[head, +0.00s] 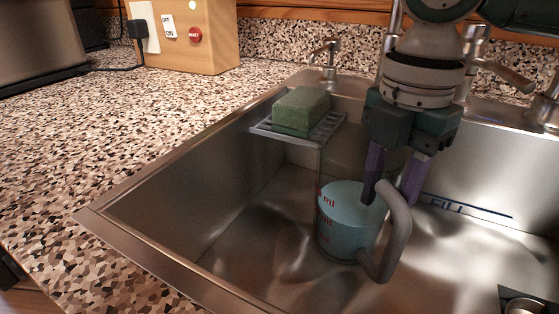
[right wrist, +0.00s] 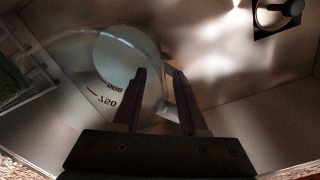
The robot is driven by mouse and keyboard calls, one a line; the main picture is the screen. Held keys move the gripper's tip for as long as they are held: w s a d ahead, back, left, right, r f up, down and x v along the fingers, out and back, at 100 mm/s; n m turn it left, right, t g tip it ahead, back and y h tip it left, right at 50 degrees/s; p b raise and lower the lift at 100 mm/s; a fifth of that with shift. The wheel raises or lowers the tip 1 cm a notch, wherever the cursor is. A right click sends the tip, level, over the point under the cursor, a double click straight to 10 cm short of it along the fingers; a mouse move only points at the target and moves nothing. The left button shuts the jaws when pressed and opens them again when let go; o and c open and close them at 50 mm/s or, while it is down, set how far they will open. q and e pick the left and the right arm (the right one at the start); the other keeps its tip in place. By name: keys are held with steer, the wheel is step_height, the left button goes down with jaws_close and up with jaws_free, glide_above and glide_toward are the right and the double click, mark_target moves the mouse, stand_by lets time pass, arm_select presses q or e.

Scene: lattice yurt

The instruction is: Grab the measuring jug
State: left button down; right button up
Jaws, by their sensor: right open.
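The measuring jug (head: 343,228) stands upright on the sink floor, clear with red markings, bluish inside, with a thick grey handle (head: 399,238) on its right side. My right gripper (head: 389,196) points down from above, its two purple fingers open at the top of the handle. In the right wrist view, the jug (right wrist: 100,85) with its 750 mark lies just beyond the right gripper (right wrist: 156,75). The handle shows between the open fingers there; whether they touch it I cannot tell. My left gripper is not in view.
The steel sink (head: 150,210) surrounds the jug. A green sponge (head: 301,107) sits on a slotted rack (head: 262,130) at the sink's left wall. Taps (head: 326,52) stand behind. A drain (head: 522,305) is at lower right. A wooden switch box (head: 215,45) stands on the speckled counter.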

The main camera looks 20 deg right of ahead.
steer(key=shift+f, duration=0.1)
jaws_close()
stand_by(0.3)
stand_by(1.1)
